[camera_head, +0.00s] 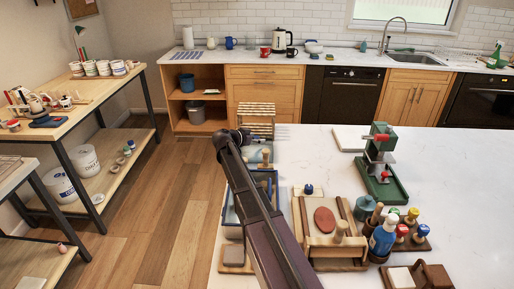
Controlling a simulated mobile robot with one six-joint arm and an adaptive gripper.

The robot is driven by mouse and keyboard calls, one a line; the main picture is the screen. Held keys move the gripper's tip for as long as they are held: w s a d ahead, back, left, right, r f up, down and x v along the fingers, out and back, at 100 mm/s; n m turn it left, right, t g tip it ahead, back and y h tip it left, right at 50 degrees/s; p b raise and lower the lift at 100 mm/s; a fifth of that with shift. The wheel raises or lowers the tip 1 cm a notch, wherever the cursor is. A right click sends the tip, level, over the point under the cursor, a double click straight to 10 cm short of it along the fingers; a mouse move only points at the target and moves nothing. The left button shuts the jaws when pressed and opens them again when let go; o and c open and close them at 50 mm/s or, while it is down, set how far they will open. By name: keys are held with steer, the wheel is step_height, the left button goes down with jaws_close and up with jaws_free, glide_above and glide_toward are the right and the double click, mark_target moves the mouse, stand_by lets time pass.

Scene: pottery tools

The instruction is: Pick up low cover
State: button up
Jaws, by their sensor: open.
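I cannot tell for sure which thing is the low cover. A small round teal lidded jar (365,207) stands on the white worktop, right of a wooden tray (298,215) that holds a reddish-brown oval piece (324,220). My arm reaches from the bottom edge up and left across the worktop. My gripper (246,136) is at its far end, small and dark, near a slatted wooden rack (257,109). It is open, with nothing seen in it. My arm hides part of a blue-edged tray (229,205).
A green press with a red handle (381,139) stands right of centre. Coloured knobbed tools (402,232) and a blue bottle (383,237) crowd the front right. The worktop's far right is clear (462,185). Wooden shelving with pots (100,68) stands left, beyond open floor.

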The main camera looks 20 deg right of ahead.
steer(key=shift+c, duration=0.3)
jaws_close()
steer(key=shift+r, duration=0.15)
stand_by(0.3)
step_height(320, 180, up, 10)
steer(key=p, duration=1)
stand_by(0.6)
